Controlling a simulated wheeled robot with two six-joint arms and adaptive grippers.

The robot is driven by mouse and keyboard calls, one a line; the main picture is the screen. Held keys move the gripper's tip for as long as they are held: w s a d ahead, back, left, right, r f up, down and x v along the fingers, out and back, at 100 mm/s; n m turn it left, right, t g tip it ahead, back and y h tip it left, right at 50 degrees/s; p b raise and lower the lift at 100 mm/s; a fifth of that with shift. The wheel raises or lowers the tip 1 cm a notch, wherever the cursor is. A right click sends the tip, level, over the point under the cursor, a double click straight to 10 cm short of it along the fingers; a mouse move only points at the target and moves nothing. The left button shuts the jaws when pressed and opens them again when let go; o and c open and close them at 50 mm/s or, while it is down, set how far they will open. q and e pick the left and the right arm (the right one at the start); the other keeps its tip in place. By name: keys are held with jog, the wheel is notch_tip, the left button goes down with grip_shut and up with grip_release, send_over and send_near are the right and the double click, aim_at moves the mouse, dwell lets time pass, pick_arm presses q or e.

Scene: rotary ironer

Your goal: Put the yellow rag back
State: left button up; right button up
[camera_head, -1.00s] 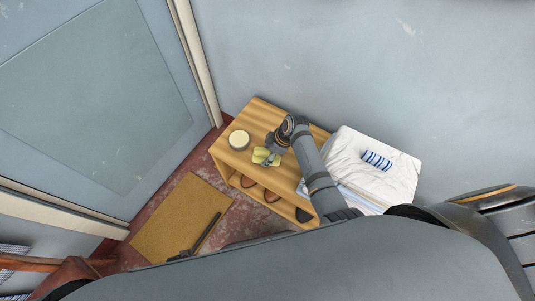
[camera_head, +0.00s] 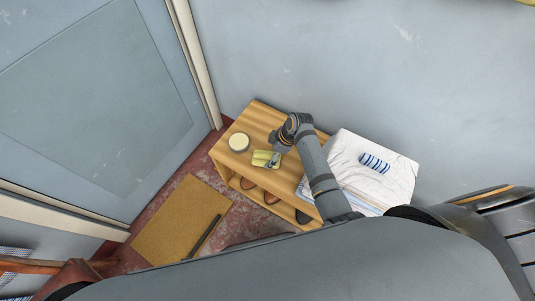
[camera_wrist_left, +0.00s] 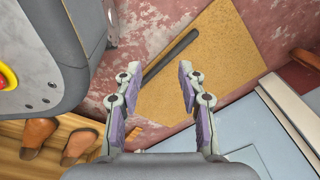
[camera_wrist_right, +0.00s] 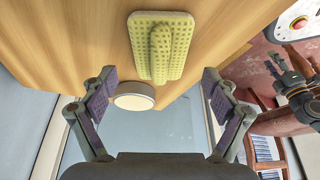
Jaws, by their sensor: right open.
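The yellow rag (camera_head: 261,158) lies on top of the wooden shelf unit (camera_head: 258,117). In the right wrist view the rag (camera_wrist_right: 178,62) is a yellow-green waffle cloth, flat with a raised ridge down its middle. My right gripper (camera_wrist_right: 158,82) is open and empty, its fingers apart on either side of the rag's line of view. In the head view the right gripper (camera_head: 275,157) shows at the rag's right end; whether it touches is unclear. My left gripper (camera_wrist_left: 157,75) is open and empty above the floor, seen only in its wrist view.
A round pale-topped tin (camera_head: 239,142) stands left of the rag. Shoes (camera_head: 271,197) sit in the shelf below. A white-covered surface (camera_head: 398,180) with a striped blue roll (camera_head: 375,161) adjoins at right. A mat (camera_head: 172,222) with a dark rod (camera_head: 204,236) lies on the floor.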

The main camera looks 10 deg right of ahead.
pick_arm(q)
jog(key=s+p, duration=0.1)
jog(key=s, duration=0.3)
jog(key=shift+r+p, duration=0.1)
jog(key=shift+p, duration=0.3)
pick_arm(e)
jog(key=v, duration=0.9)
